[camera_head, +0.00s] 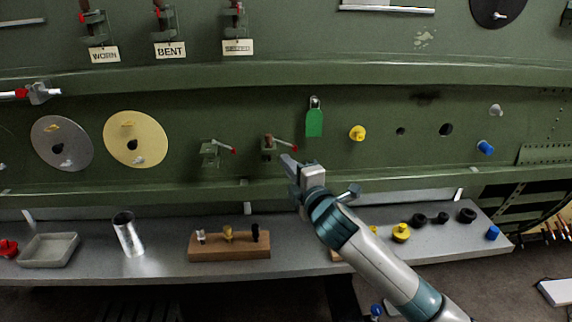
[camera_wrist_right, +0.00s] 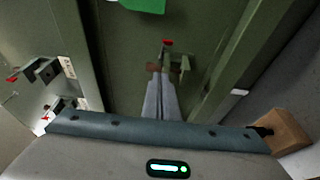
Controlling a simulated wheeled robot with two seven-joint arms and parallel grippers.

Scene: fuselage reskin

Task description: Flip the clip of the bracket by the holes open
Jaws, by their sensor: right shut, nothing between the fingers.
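A small green bracket (camera_head: 268,148) is on the green wall panel, left of the green tag. Its clip (camera_head: 285,145) is a thin lever with a red tip that sticks out to the right and slightly down. The bracket also shows in the right wrist view (camera_wrist_right: 177,66), straight beyond my fingertips, with the clip's red tip above them. My right gripper (camera_head: 285,159) is shut and empty, its fingertips just below the bracket and clip. I cannot tell whether they touch. It also shows in the right wrist view (camera_wrist_right: 157,78). My left gripper is out of view.
A similar bracket (camera_head: 210,152) is to the left. The green tag (camera_head: 314,122), a yellow plug (camera_head: 357,133) and two dark holes (camera_head: 446,130) are to the right. Below, a grey shelf (camera_head: 165,262) carries a metal cup (camera_head: 128,235) and a wooden block (camera_head: 228,250).

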